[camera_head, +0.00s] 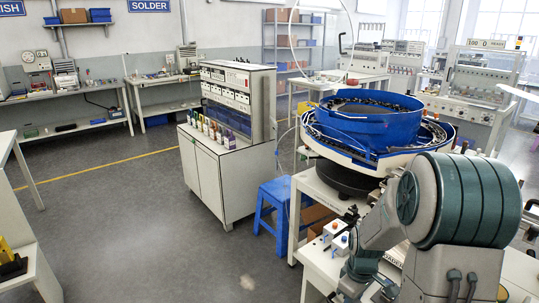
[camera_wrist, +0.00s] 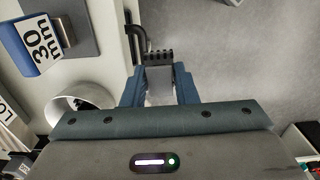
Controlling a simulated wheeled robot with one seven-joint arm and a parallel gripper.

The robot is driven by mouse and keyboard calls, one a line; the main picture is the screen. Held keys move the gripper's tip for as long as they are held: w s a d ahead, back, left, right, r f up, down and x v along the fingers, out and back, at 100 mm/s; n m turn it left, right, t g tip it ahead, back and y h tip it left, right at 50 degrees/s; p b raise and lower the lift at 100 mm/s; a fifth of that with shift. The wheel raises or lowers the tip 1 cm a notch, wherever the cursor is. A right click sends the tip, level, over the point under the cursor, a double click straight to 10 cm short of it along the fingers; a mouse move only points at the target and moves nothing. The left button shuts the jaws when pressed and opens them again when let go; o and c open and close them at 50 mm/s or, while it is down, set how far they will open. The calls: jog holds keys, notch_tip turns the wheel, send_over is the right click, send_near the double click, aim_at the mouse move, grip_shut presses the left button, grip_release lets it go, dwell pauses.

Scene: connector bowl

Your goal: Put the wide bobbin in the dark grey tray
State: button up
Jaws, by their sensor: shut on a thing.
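In the wrist view my gripper (camera_wrist: 159,75) has its two blue fingers closed around a small part. A black, ridged piece (camera_wrist: 159,57) shows at the fingertips, with a pale area between the fingers behind it. It may be the wide bobbin, but its full shape is hidden. A dark grey, flat surface (camera_wrist: 72,22) lies at the upper left; I cannot tell whether it is the dark grey tray. In the head view my arm reaches down at the lower right, and its fingertips cannot be made out.
A white round tube or cup (camera_wrist: 78,98) and a "30 mm" label block (camera_wrist: 38,45) lie left of my gripper. A blue bowl feeder (camera_head: 365,120) stands on the bench behind my arm. A blue stool (camera_head: 272,212) and white cabinet (camera_head: 222,175) stand left; floor between is open.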

jog(key=w+a+f+m, duration=0.4)
jog(key=a+f+m, duration=0.2)
jog(key=a+m, duration=0.1)
jog(key=shift+m, duration=0.5)
jog(key=shift+s, duration=0.1)
